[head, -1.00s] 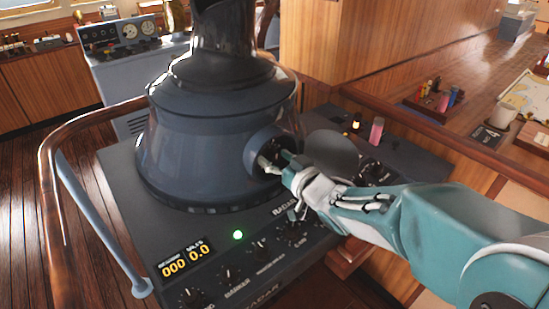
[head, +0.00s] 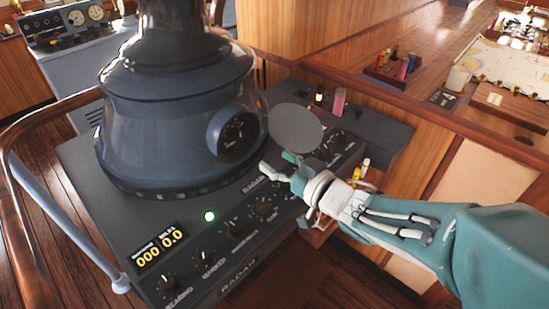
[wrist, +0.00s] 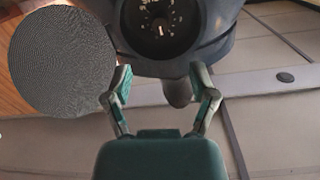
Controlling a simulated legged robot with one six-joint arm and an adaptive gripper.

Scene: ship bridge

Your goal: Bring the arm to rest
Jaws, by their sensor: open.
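My gripper (head: 277,165) is at the front of the radar console (head: 80,160), just right of and below the round side port on the radar hood (head: 175,130). In the wrist view my gripper (wrist: 162,88) has its two fingers spread apart with nothing between them. The dark port with a dial (wrist: 158,22) lies beyond the fingertips. A round grey disc (head: 296,128) stands beside the port, close behind my gripper; it also shows at the upper left of the wrist view (wrist: 62,60). Part of the console's front panel is hidden behind my arm.
Several knobs, a green light (head: 209,216) and a digital readout (head: 158,247) are on the console's sloped panel. A curved wooden rail (head: 15,150) runs at the left. A chart table (head: 470,105) with small items is at the right.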

